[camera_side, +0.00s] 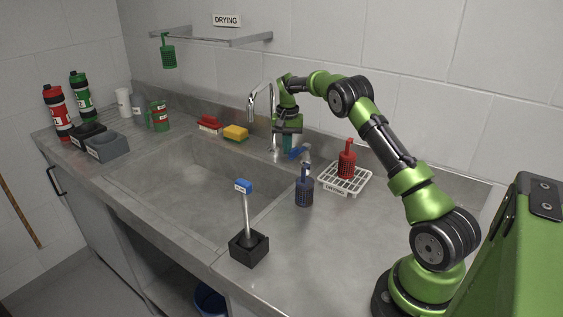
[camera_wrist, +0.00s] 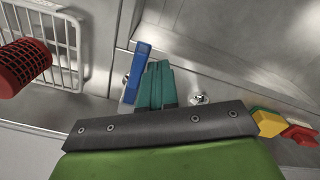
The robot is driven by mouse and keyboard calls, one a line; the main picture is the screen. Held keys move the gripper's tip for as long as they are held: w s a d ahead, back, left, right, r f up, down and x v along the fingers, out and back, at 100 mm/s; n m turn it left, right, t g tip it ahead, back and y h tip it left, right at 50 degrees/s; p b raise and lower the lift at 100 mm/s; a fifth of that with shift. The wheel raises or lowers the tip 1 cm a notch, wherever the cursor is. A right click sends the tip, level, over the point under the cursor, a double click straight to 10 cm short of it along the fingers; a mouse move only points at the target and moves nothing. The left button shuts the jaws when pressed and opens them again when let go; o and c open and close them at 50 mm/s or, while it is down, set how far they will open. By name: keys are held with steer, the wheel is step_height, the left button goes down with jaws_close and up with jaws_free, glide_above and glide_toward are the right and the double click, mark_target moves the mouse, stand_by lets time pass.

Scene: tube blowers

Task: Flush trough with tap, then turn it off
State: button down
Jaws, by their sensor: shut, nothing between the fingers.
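The sink trough (camera_side: 200,185) is set into the steel counter in the side view, and I see no water in it. The chrome spout (camera_side: 262,100) rises behind its back edge; no stream shows below it. The blue tap lever (camera_side: 298,152) is at the back of the counter, right of the spout. In the wrist view the blue lever (camera_wrist: 138,72) is just left of my teal fingertips (camera_wrist: 155,82). My gripper (camera_side: 287,143) is shut and empty, pointing down beside the lever. I cannot tell whether it touches the lever.
A red basket (camera_side: 347,160) sits on a white rack (camera_side: 345,182), right of the tap. A dark blue basket (camera_side: 304,188) stands in front. A blue-topped brush (camera_side: 244,188) stands in a black holder. Yellow (camera_side: 235,132) and red (camera_side: 210,123) scrubbing items lie behind the sink. The front-right counter is clear.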

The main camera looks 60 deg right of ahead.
step_height(320, 180, up, 16)
steer(key=s, duration=0.1)
steer(key=s+n+t, duration=0.4)
steer(key=s+n, duration=0.8)
steer(key=w+x, duration=0.2)
steer(key=x, duration=1.4)
steer(key=shift+a+r, duration=0.15)
steer(key=shift+r, duration=0.25)
